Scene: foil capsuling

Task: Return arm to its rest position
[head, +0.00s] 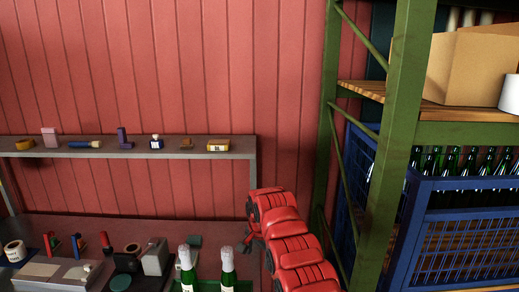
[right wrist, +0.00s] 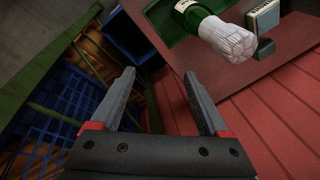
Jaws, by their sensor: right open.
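Two green bottles with whitish foil over their necks stand side by side at the bottom of the head view, the left bottle (head: 186,268) and the right bottle (head: 228,268). A bottle with a white ribbed foil cap (right wrist: 228,38) also shows at the top of the right wrist view. My right arm is red and folded to the right of the bottles, with the right gripper (head: 257,243) at its end, partly hidden. In the right wrist view the right gripper (right wrist: 163,90) has its fingers apart with nothing between them. My left gripper is not in view.
A narrow shelf (head: 110,153) with several small items runs along the red wall. A green rack post (head: 385,160) stands right of my arm, with a blue crate (head: 455,225) of bottles and a cardboard box (head: 470,65). Several tools and a tape roll (head: 15,251) lie on the bench.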

